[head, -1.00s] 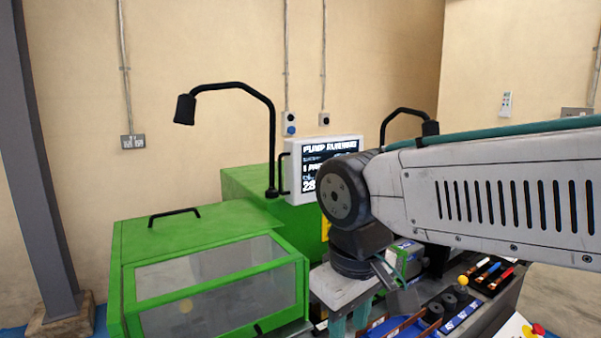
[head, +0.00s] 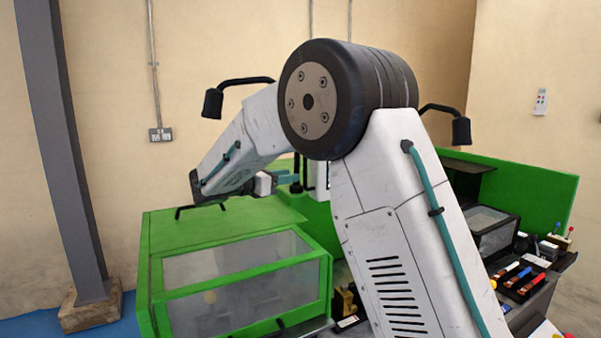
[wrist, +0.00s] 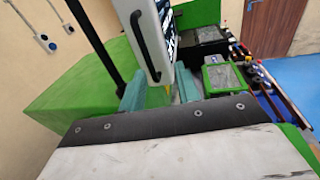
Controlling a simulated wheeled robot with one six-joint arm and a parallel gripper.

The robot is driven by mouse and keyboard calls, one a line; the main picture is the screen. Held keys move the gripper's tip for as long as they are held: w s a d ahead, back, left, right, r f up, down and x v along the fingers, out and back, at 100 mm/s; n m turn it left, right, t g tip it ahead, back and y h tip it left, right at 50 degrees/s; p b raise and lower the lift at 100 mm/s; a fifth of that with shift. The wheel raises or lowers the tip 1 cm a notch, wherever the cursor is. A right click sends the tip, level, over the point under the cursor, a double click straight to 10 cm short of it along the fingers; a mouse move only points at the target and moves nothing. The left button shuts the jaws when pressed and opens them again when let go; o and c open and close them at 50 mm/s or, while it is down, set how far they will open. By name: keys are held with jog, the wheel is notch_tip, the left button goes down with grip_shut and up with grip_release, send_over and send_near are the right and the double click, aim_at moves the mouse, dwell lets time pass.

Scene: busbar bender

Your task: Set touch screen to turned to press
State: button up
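The touch screen is a white-framed panel with a dark display and a black bar handle (wrist: 148,36) along its side. In the wrist view the screen (wrist: 163,66) is seen steeply from the side, tilted in the picture, just beyond my gripper (wrist: 160,90). The two teal fingers are apart, with the screen's lower corner showing between them; I cannot tell whether they touch it. In the head view my gripper (head: 288,178) points right toward the screen (head: 319,180), which is mostly hidden behind my arm.
A green machine cover with a clear window (head: 245,285) stands at the front left. Black lamp arms (head: 240,82) rise on both sides of the screen. A dark post (wrist: 92,40) stands left of the screen in the wrist view. Tools and parts (head: 525,275) fill the right bench.

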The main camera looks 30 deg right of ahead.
jog(key=w+d+n, duration=0.1)
jog(key=w+d, duration=0.2)
jog(key=d, duration=0.3)
jog(key=shift+w+d+f+t, duration=0.2)
jog(key=shift+d+t, duration=0.1)
jog(key=shift+d, duration=0.1)
grip_shut()
